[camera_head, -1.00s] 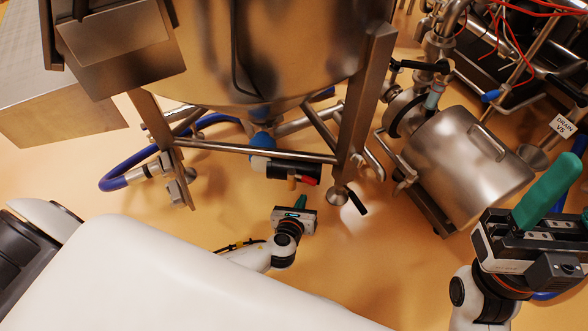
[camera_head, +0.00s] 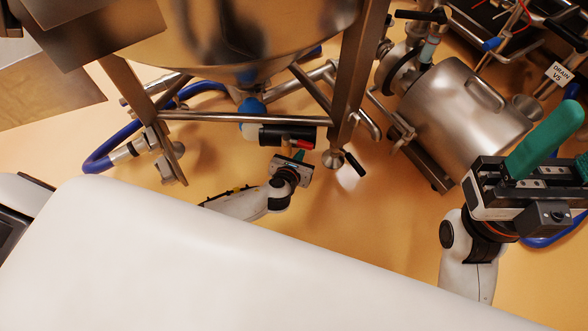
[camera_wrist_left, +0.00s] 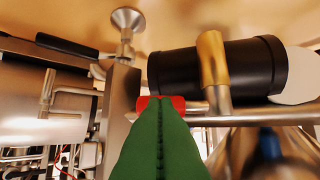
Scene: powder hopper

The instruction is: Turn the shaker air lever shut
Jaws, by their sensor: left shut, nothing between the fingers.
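A black cylinder (camera_head: 283,136) hangs under the steel hopper, with a red part (camera_head: 304,144) at its right end and a small brass-coloured handle (camera_head: 285,149) below it. Which of these is the shaker air lever I cannot tell for certain. In the left wrist view the black cylinder (camera_wrist_left: 245,68), brass handle (camera_wrist_left: 212,62) and red part (camera_wrist_left: 178,103) show close up. My left gripper (camera_head: 299,156) is shut and empty, its green fingertips (camera_wrist_left: 160,103) just in front of the red part and partly hiding it; contact is unclear. My right gripper (camera_head: 567,140) is open at the far right.
A steel crossbar (camera_head: 220,117) and hopper leg (camera_head: 352,85) frame the cylinder. A blue hose (camera_head: 98,160) curves at the left. A steel drum-shaped unit (camera_head: 462,115) stands right of the leg.

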